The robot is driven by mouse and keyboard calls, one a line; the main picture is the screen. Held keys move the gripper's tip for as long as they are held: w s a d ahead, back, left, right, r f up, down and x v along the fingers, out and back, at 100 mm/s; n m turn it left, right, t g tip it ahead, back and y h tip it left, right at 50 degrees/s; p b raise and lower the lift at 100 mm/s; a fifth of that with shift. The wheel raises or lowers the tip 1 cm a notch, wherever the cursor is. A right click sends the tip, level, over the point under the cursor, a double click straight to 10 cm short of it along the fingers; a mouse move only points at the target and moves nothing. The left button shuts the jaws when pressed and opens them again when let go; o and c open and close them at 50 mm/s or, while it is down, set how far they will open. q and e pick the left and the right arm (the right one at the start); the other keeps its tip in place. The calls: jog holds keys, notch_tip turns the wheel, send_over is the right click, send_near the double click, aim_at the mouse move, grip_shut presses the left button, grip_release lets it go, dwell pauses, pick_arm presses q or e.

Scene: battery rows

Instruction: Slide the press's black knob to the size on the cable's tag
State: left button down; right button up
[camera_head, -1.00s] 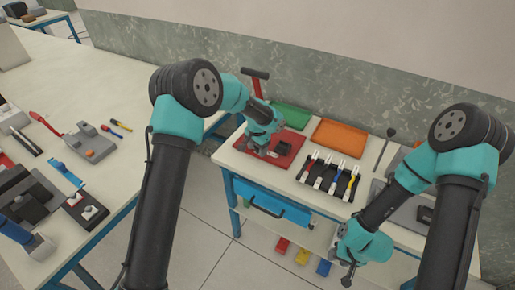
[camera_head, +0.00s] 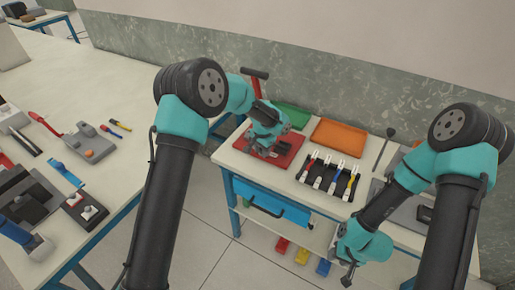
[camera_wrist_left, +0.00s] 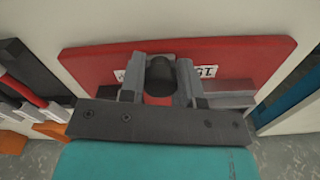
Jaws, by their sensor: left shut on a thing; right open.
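The press has a red plate (camera_head: 282,158) on the near table, under my left gripper (camera_head: 263,149). In the left wrist view the red plate (camera_wrist_left: 105,62) fills the upper middle. A black knob (camera_wrist_left: 160,72) stands between the fingers of my left gripper (camera_wrist_left: 163,85), which is shut on it. A white label (camera_wrist_left: 203,72) with a number, partly readable as 15, shows right of the fingers; another label is mostly hidden at left. I cannot make out a cable tag. My right gripper (camera_head: 347,277) is open and empty in front of the table.
A dark rack (camera_head: 330,178) with several coloured-handled tools stands right of the press. Green (camera_head: 293,117) and orange (camera_head: 340,137) trays lie behind. A blue drawer (camera_head: 272,204) is below the tabletop. Another bench with several items is at left.

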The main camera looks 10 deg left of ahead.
pick_arm(q)
jog(key=shift+s+d, duration=0.25)
jog(key=shift+d, duration=0.25)
jog(key=c, duration=0.8)
grip_release()
jog(key=shift+r, duration=0.1)
notch_tip(320, 180, up, 17)
jog(key=shift+r, duration=0.1)
